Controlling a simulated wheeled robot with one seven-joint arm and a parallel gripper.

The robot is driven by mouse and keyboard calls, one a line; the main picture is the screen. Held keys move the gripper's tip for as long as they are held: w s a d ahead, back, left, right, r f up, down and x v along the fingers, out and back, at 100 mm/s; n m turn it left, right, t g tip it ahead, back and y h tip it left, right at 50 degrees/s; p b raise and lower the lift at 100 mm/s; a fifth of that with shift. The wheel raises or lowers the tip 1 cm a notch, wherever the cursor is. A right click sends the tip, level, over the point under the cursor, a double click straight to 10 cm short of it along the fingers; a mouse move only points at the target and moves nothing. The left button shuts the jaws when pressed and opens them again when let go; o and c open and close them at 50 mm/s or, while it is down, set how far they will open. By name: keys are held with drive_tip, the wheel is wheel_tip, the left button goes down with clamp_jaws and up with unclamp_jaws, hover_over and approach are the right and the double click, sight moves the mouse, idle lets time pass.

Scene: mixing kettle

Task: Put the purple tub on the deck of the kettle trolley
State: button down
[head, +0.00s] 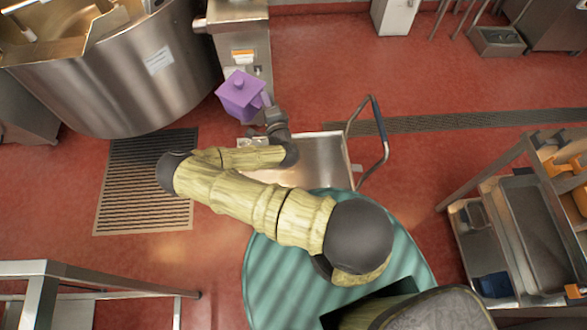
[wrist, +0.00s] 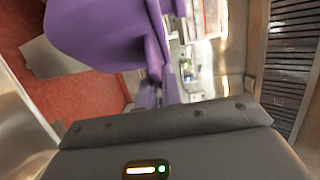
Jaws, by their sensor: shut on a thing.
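The purple tub (head: 239,97) has a lid with a small knob and a handle on its right side. My gripper (head: 266,104) is shut on that handle and holds the tub up in front of the kettle's steel column. The tub (wrist: 95,30) fills the upper left of the wrist view, above the dark gripper body. The kettle trolley (head: 325,153) has a flat steel deck and lies right of and nearer than the tub. My arm crosses over and hides part of the deck. Small pale items show at the deck's left end, partly hidden by my arm.
The big steel kettle (head: 150,85) and its column (head: 240,40) stand at the back left. The trolley's push handle (head: 380,130) rises at its right end. A floor grate (head: 140,200) lies left. A rack with trays (head: 540,220) stands right.

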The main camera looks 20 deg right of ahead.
drive_tip(key=d+f+m+g+h+b, duration=0.2)
drive_tip(key=d+f+m+h+b, duration=0.1)
drive_tip(key=f+b, duration=1.4)
drive_tip(key=w+d+f+m+g+h+b, duration=0.1)
drive_tip(key=d+f+m+g+h+b, duration=0.2)
drive_tip(key=f+b, duration=1.4)
drive_tip(key=d+f+m+g+h+b, duration=0.2)
drive_tip(key=f+h+b, duration=0.6)
drive_tip(key=f+b, duration=0.9)
drive_tip(key=d+m+b, duration=0.2)
drive_tip(key=d+b, duration=0.1)
drive_tip(key=b, duration=1)
drive_tip(key=shift+w+d+f+m+g, duration=0.2)
drive_tip(key=shift+f+m+g, duration=0.1)
drive_tip(key=shift+f+m, duration=0.1)
drive_tip(key=shift+r, duration=0.1)
wheel_tip(320, 180, down, 6)
drive_tip(key=b, duration=0.4)
wheel_tip(320, 180, down, 4)
drive_tip(key=b, duration=0.2)
drive_tip(key=shift+b, duration=0.35)
